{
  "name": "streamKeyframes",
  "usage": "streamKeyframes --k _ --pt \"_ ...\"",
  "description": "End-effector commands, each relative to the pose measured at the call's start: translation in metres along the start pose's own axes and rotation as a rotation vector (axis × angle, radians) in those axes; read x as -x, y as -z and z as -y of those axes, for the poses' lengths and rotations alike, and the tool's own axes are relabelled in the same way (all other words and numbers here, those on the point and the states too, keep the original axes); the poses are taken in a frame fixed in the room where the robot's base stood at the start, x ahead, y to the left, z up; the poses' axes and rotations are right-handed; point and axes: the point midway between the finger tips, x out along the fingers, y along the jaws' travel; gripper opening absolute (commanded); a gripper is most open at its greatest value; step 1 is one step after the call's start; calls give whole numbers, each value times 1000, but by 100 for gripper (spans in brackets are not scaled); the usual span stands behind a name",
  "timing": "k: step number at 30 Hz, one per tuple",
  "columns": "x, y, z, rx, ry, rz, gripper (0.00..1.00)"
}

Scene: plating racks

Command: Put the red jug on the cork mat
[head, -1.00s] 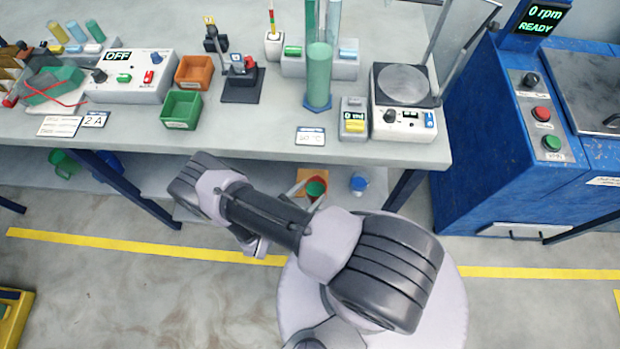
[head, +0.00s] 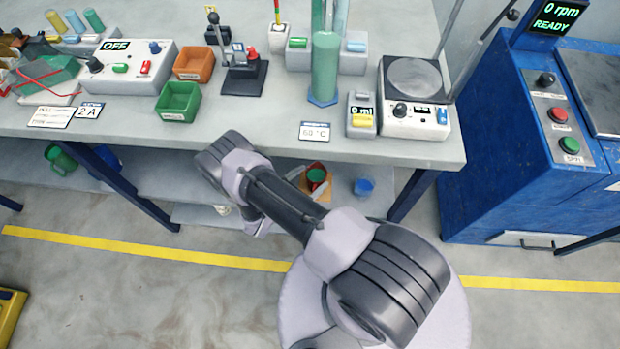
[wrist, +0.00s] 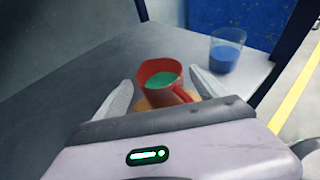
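The red jug (head: 317,178), with green contents, stands upright on the lower shelf. It also shows in the wrist view (wrist: 148,71), with its handle toward my gripper and slightly right. The orange-brown cork mat (head: 325,194) shows beneath the jug, and its edge shows in the wrist view (wrist: 146,104). The jug appears to rest on it. My gripper (wrist: 160,78) is open, one finger to each side of the jug in the picture, with visible gaps. The fingers seem to be short of the jug. In the head view my arm hides the gripper.
A clear cup with blue contents (head: 363,187) stands right of the jug, also in the wrist view (wrist: 225,52). The workbench top (head: 270,140) overhangs the shelf. A dark blue table leg (head: 412,195) stands to the right. The shelf left of the jug is bare in the wrist view.

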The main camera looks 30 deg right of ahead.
Motion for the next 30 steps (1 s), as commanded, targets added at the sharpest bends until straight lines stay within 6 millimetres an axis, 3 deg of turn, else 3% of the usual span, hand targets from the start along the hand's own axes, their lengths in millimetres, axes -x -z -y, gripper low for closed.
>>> streamKeyframes --k 11,24,30 --pt "6 -4 -1 0 -2 0 86" --pt "108 -5 -1 1 -3 0 86" --pt "122 -2 0 0 -1 0 86"
